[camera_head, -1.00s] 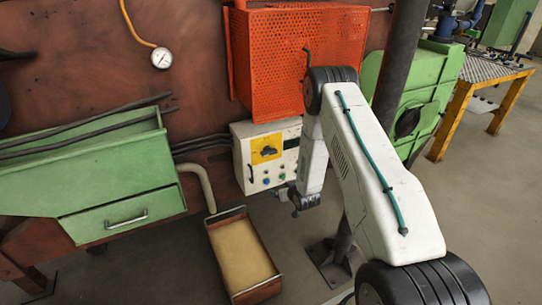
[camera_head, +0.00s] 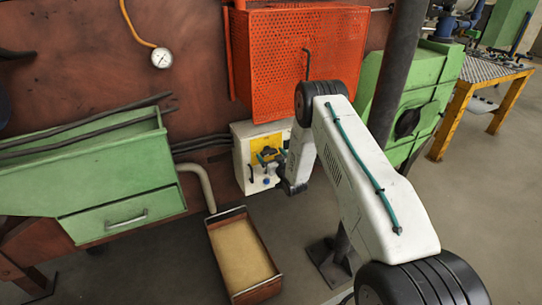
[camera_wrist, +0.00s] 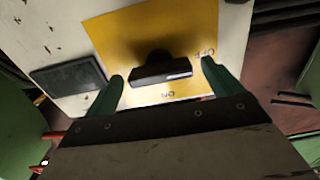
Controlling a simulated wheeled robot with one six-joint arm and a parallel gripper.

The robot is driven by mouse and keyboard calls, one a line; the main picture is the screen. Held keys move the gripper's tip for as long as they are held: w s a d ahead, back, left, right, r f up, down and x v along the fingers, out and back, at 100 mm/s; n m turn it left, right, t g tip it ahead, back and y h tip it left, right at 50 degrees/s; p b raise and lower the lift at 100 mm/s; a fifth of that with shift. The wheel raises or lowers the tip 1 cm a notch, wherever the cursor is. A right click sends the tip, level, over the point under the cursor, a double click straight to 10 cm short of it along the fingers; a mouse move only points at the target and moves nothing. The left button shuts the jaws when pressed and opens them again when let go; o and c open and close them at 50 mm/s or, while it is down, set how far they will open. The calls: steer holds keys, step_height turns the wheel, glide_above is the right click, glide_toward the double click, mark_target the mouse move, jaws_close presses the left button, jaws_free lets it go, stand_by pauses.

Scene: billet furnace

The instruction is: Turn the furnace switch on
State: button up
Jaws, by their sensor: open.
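The furnace switch (camera_wrist: 160,72) is a black rotary knob on a yellow plate (camera_wrist: 120,35), close ahead in the wrist view. My gripper (camera_wrist: 165,85) is open, with one green finger on each side of the knob and a visible gap to each. Whether the fingertips reach past the knob's front face is hard to tell.
A red perforated guard (camera_head: 280,60) is above the control box. A dark post (camera_head: 395,75) stands right of my arm. A tray (camera_head: 240,255) sits below the box, and a green drawer unit (camera_head: 110,185) is at left. Other buttons sit low on the box.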

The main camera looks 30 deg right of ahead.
steer(key=shift+w, duration=0.2)
steer(key=c, duration=1)
